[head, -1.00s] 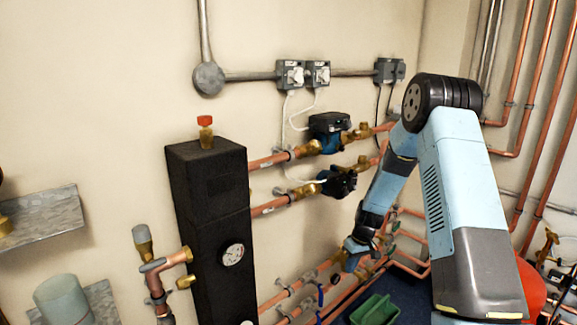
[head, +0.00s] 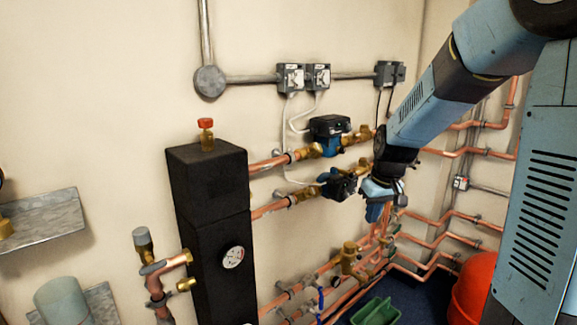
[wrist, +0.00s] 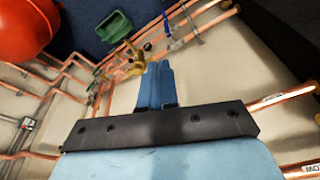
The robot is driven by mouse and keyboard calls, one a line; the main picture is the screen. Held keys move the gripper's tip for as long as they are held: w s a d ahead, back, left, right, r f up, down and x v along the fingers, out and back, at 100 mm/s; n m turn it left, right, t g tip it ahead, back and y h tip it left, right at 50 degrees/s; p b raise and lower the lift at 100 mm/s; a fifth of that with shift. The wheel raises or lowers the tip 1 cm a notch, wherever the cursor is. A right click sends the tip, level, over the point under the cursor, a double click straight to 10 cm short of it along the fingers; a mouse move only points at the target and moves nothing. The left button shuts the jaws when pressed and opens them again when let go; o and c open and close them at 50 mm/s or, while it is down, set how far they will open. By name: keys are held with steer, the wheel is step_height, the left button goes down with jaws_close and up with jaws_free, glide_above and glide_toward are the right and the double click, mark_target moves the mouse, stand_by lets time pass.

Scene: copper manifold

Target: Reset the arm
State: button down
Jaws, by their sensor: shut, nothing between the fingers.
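My gripper (head: 374,212) hangs at the end of my blue arm, right of the lower pump, in front of the copper pipes. In the wrist view its two blue fingers (wrist: 155,68) lie together with nothing between them. My gripper is shut and empty. A brass valve (wrist: 133,60) shows just beyond the fingertips in the wrist view. I cannot tell whether the fingers touch it; in the head view the brass valve (head: 350,258) stands lower left of the gripper, apart from it.
Two pumps, the upper (head: 328,130) and lower (head: 338,184), sit on copper pipes left of my arm. A black manifold block (head: 205,215) stands further left. A green tray (head: 376,312) and a red rounded vessel (head: 474,285) are low on the right.

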steer(key=s+r+m+t, duration=0.1)
steer(key=s+r, duration=0.3)
steer(key=s, duration=0.4)
steer(key=s+d+r+m+t, duration=0.1)
steer(key=s+r, duration=0.3)
steer(key=s, duration=0.4)
steer(key=s+r+m+t+h, duration=0.1)
steer(key=s+r, duration=0.3)
steer(key=s, duration=0.4)
steer(key=shift+d+r, duration=0.15)
